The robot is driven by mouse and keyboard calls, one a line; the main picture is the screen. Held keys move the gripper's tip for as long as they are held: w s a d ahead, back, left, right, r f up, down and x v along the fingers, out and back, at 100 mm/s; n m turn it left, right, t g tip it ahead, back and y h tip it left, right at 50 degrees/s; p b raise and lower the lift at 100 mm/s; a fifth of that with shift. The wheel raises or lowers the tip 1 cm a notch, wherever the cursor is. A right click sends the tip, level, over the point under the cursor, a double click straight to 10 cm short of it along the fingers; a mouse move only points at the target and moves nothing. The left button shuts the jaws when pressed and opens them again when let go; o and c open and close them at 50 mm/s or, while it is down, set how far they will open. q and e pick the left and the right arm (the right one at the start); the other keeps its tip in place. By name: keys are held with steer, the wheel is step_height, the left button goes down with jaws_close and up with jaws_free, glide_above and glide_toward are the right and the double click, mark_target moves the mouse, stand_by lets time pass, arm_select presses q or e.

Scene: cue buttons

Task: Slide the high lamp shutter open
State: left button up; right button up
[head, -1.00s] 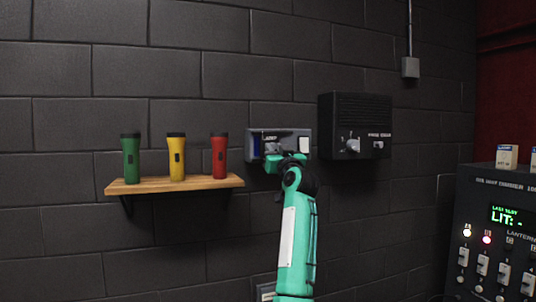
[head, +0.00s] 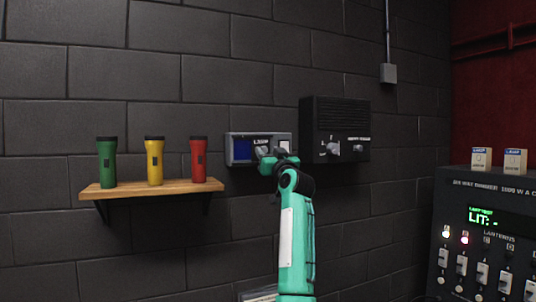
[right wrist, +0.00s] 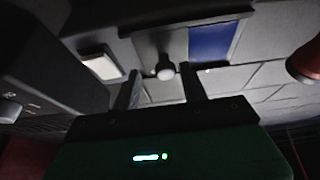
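The high lamp unit (head: 229,150) is a grey box on the wall. A blue panel (head: 243,150) shows at its left, a grey shutter with a knob (head: 262,151) covers the middle, and a white button (head: 284,144) sits at its right. My right gripper (head: 277,160) is at the front of this unit. In the right wrist view, the fingers of the right gripper (right wrist: 160,76) are open, one on each side of the round knob (right wrist: 166,71); I cannot tell whether they touch it. The blue panel (right wrist: 212,42) lies to their right there. My left gripper is not in view.
A black speaker box (head: 335,120) with knobs is just right of the unit. A wooden shelf (head: 150,188) with green, yellow and red torches is to the left. A lantern console (head: 485,215) stands at the right. A low box (head: 258,294) shows partly behind my arm.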

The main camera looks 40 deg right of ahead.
steer(key=shift+a, duration=0.1)
steer(key=shift+s+f, duration=0.15)
steer(key=b+v, duration=0.8)
steer(key=v, duration=0.5)
steer(key=shift+s, duration=0.25)
